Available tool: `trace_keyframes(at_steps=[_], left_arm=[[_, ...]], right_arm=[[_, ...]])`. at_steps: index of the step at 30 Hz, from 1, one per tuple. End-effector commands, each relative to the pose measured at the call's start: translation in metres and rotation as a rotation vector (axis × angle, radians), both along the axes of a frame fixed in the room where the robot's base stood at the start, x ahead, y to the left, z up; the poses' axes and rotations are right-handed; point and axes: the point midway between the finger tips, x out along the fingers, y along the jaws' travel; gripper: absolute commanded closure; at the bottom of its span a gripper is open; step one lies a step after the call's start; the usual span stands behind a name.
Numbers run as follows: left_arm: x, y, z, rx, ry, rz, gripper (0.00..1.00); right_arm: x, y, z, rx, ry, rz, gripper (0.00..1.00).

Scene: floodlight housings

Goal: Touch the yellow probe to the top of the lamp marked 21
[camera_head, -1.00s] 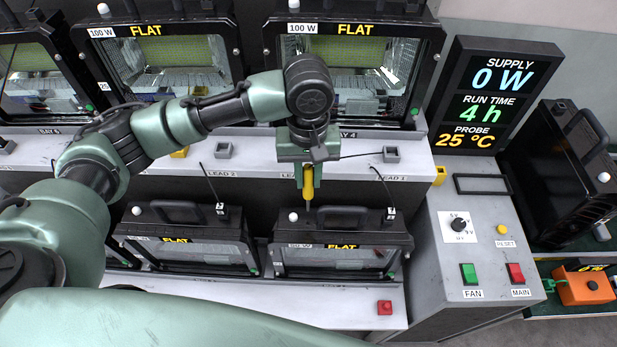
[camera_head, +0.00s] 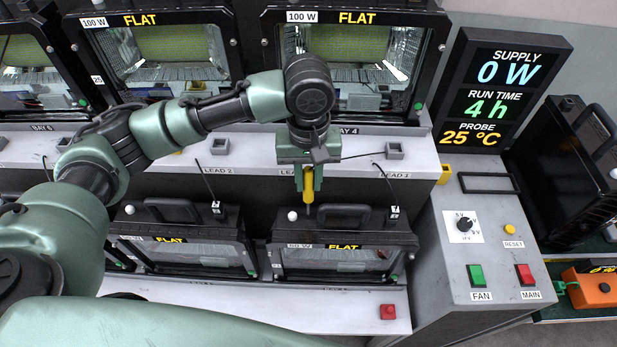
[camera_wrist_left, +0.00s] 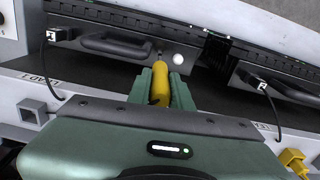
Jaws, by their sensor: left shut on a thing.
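My left gripper (camera_head: 306,165) is shut on the yellow probe (camera_head: 308,186), which points downward. The probe's dark thin tip is just above or at the rear top edge of the lower-row lamp at right (camera_head: 341,229), beside its white knob and black handle. I cannot tell whether it touches. In the wrist view, the probe (camera_wrist_left: 160,88) shows between the green fingers (camera_wrist_left: 160,85), its tip close to the same lamp's white knob (camera_wrist_left: 179,59). This lamp's front reads FLAT. No number 21 is legible on any lamp. My right gripper is not in view.
Another lower lamp (camera_head: 186,238) stands to the left. Larger 100 W lamps (camera_head: 357,64) stand on the upper shelf. Leads with numbered plugs hang near the lower lamps. A control box (camera_head: 482,240) stands at right, below a display (camera_head: 490,88) reading 0 W, 4 h, 25 ºC.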

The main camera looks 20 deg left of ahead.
Motion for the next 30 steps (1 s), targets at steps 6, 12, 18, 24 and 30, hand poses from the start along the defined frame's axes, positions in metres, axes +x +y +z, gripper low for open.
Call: trace_keyframes(at_steps=[6, 12, 18, 24, 30], left_arm=[[0.0, 0.0, -0.001, 0.0, 0.0, 0.0, 1.0], [0.0, 0.0, -0.003, 0.0, 0.0, 0.0, 1.0], [0.0, 0.0, -0.006, 0.0, 0.0, 0.0, 1.0], [0.0, 0.0, -0.008, 0.0, 0.001, 0.0, 1.0], [0.0, 0.0, -0.01, 0.0, 0.001, 0.0, 1.0]], right_arm=[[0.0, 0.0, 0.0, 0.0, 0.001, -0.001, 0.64], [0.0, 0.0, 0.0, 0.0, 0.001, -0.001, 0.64], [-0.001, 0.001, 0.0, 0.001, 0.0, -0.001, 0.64], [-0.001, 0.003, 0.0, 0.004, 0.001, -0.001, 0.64], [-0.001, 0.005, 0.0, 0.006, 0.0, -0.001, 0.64]])
